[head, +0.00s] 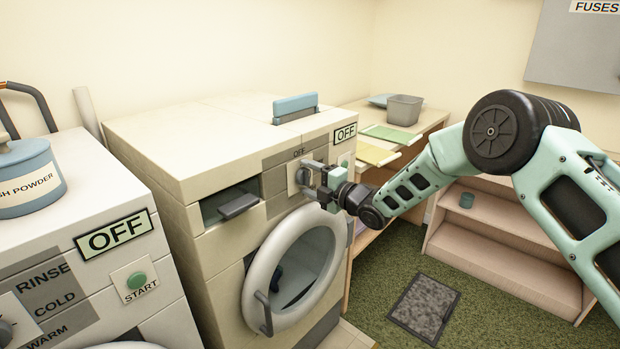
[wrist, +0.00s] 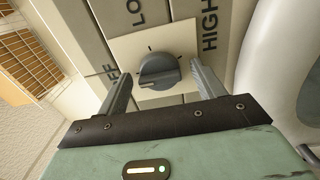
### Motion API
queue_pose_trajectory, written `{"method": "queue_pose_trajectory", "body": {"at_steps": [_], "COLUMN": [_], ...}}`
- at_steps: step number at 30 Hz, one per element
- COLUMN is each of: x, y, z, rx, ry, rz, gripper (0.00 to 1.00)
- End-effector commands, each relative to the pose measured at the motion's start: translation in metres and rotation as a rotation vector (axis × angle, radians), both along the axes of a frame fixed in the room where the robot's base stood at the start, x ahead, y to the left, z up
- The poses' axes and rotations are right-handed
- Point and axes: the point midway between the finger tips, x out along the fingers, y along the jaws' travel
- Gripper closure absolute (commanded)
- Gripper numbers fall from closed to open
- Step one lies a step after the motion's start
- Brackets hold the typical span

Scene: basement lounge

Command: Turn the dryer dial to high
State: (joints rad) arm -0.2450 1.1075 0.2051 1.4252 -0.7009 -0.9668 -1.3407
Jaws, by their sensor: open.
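The dryer (head: 210,150) is the cream machine in the middle of the head view, with an OFF sign (head: 345,133) on its upper right front. Its grey round dial (wrist: 158,72) sits on a pale square plate in the wrist view. OFF is lettered to the dial's left, LO at the top and HIGH (wrist: 210,28) at upper right. My gripper (head: 319,180) is open at the dryer's panel, one finger on each side of the dial.
The dryer's round door (head: 331,232) bulges out just below the dial. A washer (head: 75,210) with a blue powder tub (head: 28,180) stands at left.

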Motion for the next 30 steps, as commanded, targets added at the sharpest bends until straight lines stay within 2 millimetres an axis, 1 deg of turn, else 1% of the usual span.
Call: {"method": "queue_pose_trajectory", "body": {"at_steps": [8, 9, 11, 12, 13, 23, 30], "x": [0.0006, 0.0006, 0.0006, 0.0006, 0.0005, 0.0004, 0.0003], "y": [0.0011, 0.0011, 0.0011, 0.0011, 0.0010, 0.0008, 0.0008], "z": [0.0002, 0.0002, 0.0002, 0.0002, 0.0002, -0.0015, -0.0035], "rx": [0.000, 0.000, 0.000, 0.000, 0.000, 0.018, 0.095], "ry": [0.000, 0.000, 0.000, 0.000, 0.000, 0.023, 0.120], "rz": [0.000, 0.000, 0.000, 0.000, 0.000, 0.000, 0.000], "gripper": [0.32, 0.43, 0.60, 0.71, 0.76, 0.76, 0.76]}}
